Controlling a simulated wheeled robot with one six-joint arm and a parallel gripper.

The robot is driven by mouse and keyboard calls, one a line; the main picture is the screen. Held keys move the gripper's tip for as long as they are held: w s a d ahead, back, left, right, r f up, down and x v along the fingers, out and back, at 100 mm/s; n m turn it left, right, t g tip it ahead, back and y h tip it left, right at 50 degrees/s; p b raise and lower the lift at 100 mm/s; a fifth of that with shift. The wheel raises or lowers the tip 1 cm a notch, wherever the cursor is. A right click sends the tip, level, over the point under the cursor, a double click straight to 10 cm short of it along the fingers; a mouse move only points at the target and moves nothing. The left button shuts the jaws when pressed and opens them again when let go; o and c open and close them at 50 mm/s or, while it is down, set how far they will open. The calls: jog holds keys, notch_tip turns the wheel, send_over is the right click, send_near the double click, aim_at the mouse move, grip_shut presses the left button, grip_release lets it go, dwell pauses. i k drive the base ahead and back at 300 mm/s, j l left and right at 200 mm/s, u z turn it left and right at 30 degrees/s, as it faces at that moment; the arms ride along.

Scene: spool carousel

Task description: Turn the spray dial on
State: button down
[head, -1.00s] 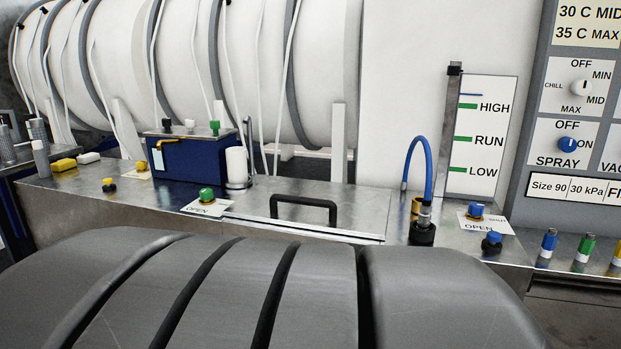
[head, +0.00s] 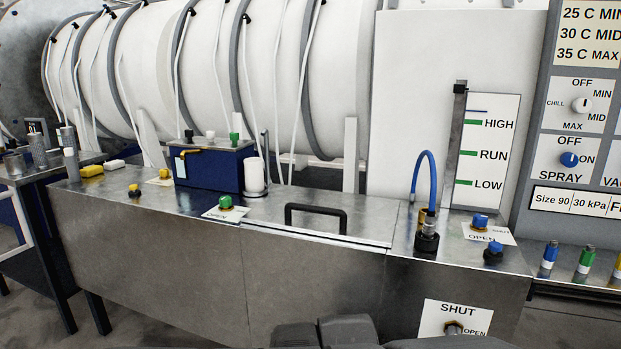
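The spray dial (head: 570,160) is a small round blue knob on a white label in the upright panel at the right of the head view. OFF is printed above it, ON to its right and SPRAY below it. Its pointer is too small to read with certainty. My gripper is not in view; only dark grey parts of my own body show at the bottom edge. Nothing is seen touching the dial.
A white chill knob (head: 581,105) sits just above the dial. A metal counter (head: 150,225) stands in front, bearing a blue hose (head: 432,165), a blue box (head: 213,168) and a black handle (head: 316,210). Coloured bottles, one being green (head: 586,258), stand below the panel.

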aim_at(569, 160)
jog(key=z, duration=1.8)
